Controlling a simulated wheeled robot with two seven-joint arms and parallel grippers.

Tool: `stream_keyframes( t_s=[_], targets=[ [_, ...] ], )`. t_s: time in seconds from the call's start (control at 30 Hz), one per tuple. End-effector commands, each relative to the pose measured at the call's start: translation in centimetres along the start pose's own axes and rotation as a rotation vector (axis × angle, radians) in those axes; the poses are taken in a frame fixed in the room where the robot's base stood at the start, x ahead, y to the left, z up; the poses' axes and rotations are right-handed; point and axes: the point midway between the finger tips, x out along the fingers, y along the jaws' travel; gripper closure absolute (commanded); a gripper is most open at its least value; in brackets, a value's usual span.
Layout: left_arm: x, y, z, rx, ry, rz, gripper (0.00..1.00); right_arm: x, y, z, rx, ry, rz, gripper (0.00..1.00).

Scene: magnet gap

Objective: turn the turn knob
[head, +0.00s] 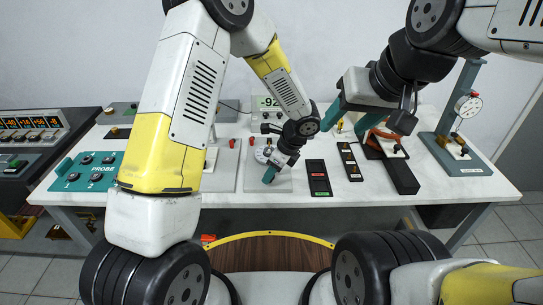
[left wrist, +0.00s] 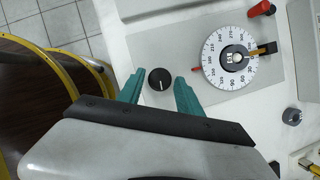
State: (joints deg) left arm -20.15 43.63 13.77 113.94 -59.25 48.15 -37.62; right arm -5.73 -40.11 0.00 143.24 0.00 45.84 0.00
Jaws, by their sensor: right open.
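The turn knob, a small round black knob with a white line (left wrist: 160,78), shows in the left wrist view on a grey plate, beside a white graduated dial (left wrist: 215,75). My left gripper (left wrist: 159,84) is open, its two teal fingers on either side of the knob, with a visible gap at each side. In the head view my left gripper (head: 270,174) points down at the plate (head: 281,186) below the dial, and its fingers hide the knob. My right gripper (head: 350,118) is open above the table's right part. It holds nothing that I can see.
A black panel with green and red buttons (head: 318,178) and a narrow black strip (head: 350,162) lie right of the plate. A dial-gauge stand (head: 467,107) is further right, a teal PROBE box (head: 88,172) at left. The white table's front edge (head: 330,199) is clear.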

Motion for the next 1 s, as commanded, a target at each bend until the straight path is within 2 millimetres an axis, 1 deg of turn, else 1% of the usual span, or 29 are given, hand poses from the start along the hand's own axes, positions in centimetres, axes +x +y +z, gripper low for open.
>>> stream_keyframes(
  t_s=[0.03, 0.1, 0.2, 0.4, 0.57, 0.77, 1.0],
  targets=[
    [-0.01, 0.0, 0.0, 0.0, 0.0, 0.0, 0.7, 0.0, 0.0, 0.0, 0.0, 0.0, 0.0, 0.46],
    [-0.02, 0.0, 0.0, 0.0, 0.0, 0.0, 0.84, 0.0, 0.0, 0.0, 0.0, 0.0, 0.0, 0.46],
    [-0.03, -0.01, 0.0, 0.0, 0.0, 0.0, 1.0, 0.0, 0.0, 0.0, 0.0, 0.0, 0.0, 0.46],
    [-0.04, -0.03, 0.0, -0.009, 0.0, 0.003, 1.0, 0.0, 0.0, 0.0, 0.0, 0.0, 0.0, 0.46],
    [-0.05, -0.09, 0.01, -0.05, 0.0, 0.02, 1.0, 0.0, 0.0, 0.0, 0.0, 0.0, 0.0, 0.46],
    [-0.05, -0.25, 0.0, -0.164, 0.0, 0.067, 1.0, 0.0, 0.0, 0.0, 0.0, 0.0, 0.0, 0.46],
    [-0.06, -0.46, 0.06, -0.353, 0.0, 0.143, 1.0, 0.0, 0.0, 0.0, 0.0, 0.0, 0.0, 0.46]
  ],
)
